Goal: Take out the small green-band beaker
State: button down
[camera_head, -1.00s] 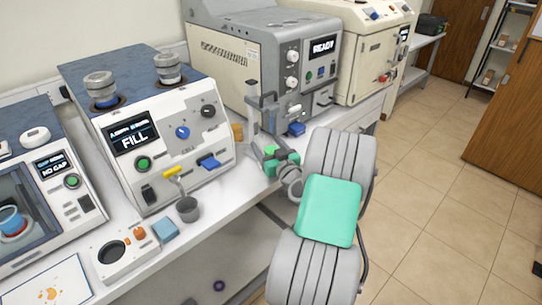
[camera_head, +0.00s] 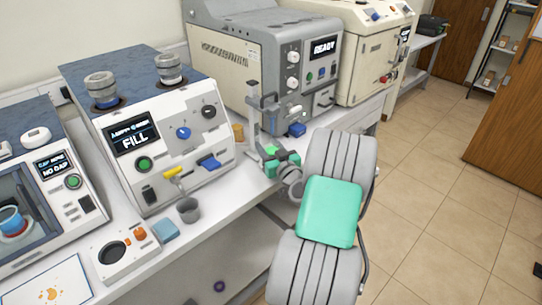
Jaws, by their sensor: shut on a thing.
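My gripper (camera_head: 270,163) is at the front edge of the bench, between the FILL machine and the READY machine. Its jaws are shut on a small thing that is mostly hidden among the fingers. A bright green patch shows there, but I cannot make out whether it is the green band of the small beaker. A grey upright piece with a bracket stands right behind the jaws. No other green-band beaker shows clearly.
A grey cup (camera_head: 188,210), a blue block (camera_head: 166,231) and a white holder (camera_head: 122,254) occupy the front left. A blue-banded beaker (camera_head: 12,222) sits in the left device.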

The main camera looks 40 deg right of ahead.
jog(key=shift+r, duration=0.5)
jog(key=shift+s+a+r+b, duration=0.1)
jog(key=shift+s+r+b, duration=0.1)
jog(key=shift+r, duration=0.4)
jog(key=shift+s+r+b, duration=0.15)
jog(key=shift+r+b, duration=0.05)
jog(key=shift+r, duration=0.4)
jog(key=b+v, duration=0.3)
jog(key=v, duration=1.4)
jog(key=shift+a+r+b, duration=0.15)
jog(key=shift+r+b, duration=0.05)
jog(key=shift+b, duration=0.2)
jog(key=shift+s, duration=0.15)
